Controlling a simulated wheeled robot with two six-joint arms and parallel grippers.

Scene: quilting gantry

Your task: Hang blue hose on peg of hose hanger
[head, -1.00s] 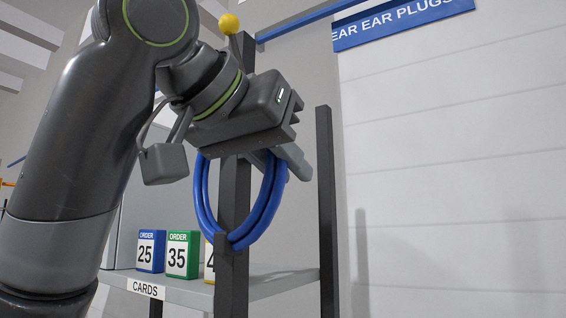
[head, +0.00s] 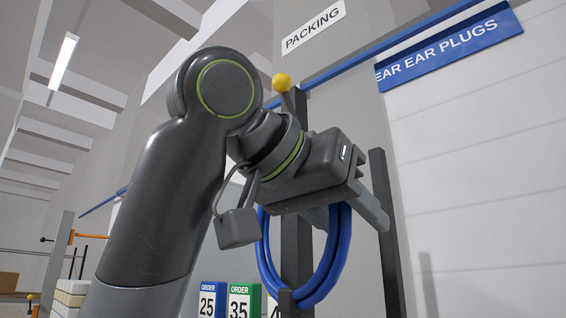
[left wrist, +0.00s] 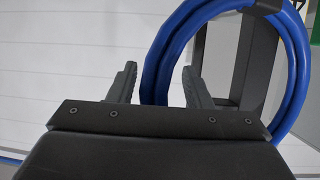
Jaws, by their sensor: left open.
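The blue hose (head: 336,262) is a coiled loop hanging below and behind my left gripper in the head view. Its upper part is hidden there by the gripper. My left gripper (head: 345,205) is open. A yellow ball (head: 283,82) on a dark stalk rises by a dark post (head: 296,250).
Blue order card 25 (head: 207,303) and green order card 35 (head: 240,303) stand low, left of the hose. Another dark post (head: 389,240) rises close to the right of my gripper. A pale wall (head: 490,200) lies beyond it.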

